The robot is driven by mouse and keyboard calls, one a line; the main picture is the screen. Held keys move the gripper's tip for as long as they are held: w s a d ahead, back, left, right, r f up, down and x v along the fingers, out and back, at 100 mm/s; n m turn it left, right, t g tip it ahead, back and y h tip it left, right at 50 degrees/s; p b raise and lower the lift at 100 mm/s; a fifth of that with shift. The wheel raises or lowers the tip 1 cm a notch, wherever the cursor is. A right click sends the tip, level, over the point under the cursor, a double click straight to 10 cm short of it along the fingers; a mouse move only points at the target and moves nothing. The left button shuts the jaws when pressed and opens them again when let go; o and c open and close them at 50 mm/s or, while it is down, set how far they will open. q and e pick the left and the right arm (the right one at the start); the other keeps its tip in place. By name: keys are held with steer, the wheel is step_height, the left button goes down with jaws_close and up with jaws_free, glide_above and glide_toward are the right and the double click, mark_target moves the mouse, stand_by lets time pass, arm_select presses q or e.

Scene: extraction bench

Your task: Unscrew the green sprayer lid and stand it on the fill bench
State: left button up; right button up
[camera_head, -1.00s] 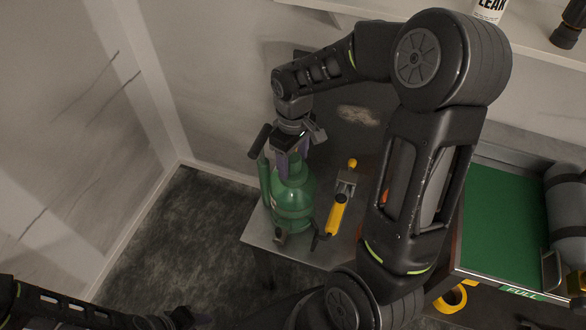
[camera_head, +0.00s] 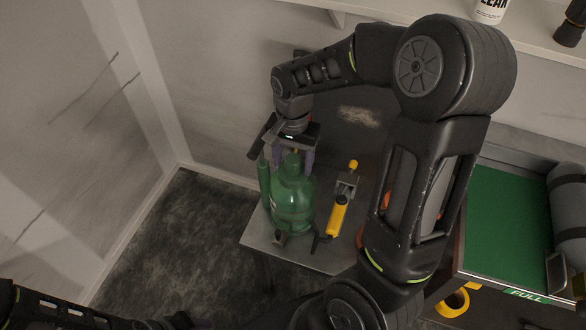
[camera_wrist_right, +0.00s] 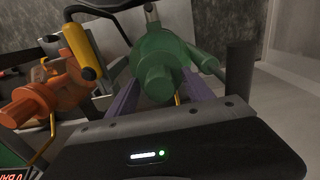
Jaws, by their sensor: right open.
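The green sprayer (camera_head: 292,200) stands upright on a small grey table (camera_head: 262,236). Its green lid (camera_head: 292,163) is on top, and it faces the camera in the right wrist view (camera_wrist_right: 157,84). My right gripper (camera_head: 293,160) points down over the lid, open, with one purple finger on each side of it. In the wrist view the fingers also flank the lid; I cannot tell whether either touches it. My left arm shows at the bottom left, with a dark end (camera_head: 178,320) at the frame edge; its jaws cannot be made out.
A yellow-handled tool (camera_head: 338,213) is right of the sprayer. An orange sprayer (camera_wrist_right: 45,98) shows in the wrist view. A bench with a clear green top (camera_head: 492,225), labelled apparently "FULL", stands at right, a grey cylinder (camera_head: 567,205) at its far side. A shelf (camera_head: 430,20) runs above.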

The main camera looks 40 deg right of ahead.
steer(key=m, duration=0.9)
steer(key=shift+p, duration=0.35)
jaws_close()
